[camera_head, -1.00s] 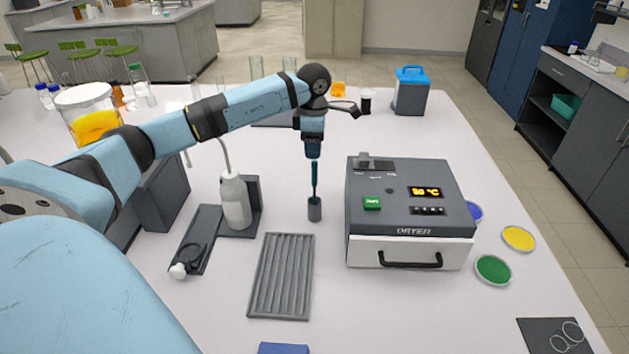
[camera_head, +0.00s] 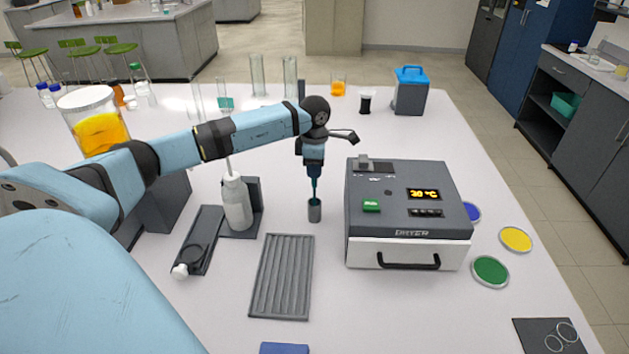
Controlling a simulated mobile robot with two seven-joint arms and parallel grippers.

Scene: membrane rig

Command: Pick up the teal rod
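The teal rod (camera_head: 314,189) stands upright in a small grey cup (camera_head: 314,212) on the white table, left of the dryer. Its lower end is hidden inside the cup. My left gripper (camera_head: 313,172) points down directly over the rod, its tip at the rod's upper end, which it hides. The fingers are too small and dark to tell whether they are open or shut on the rod. My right gripper is not in view.
A white squeeze bottle (camera_head: 237,203) stands on the left. A grooved grey tray (camera_head: 282,278) lies in front.

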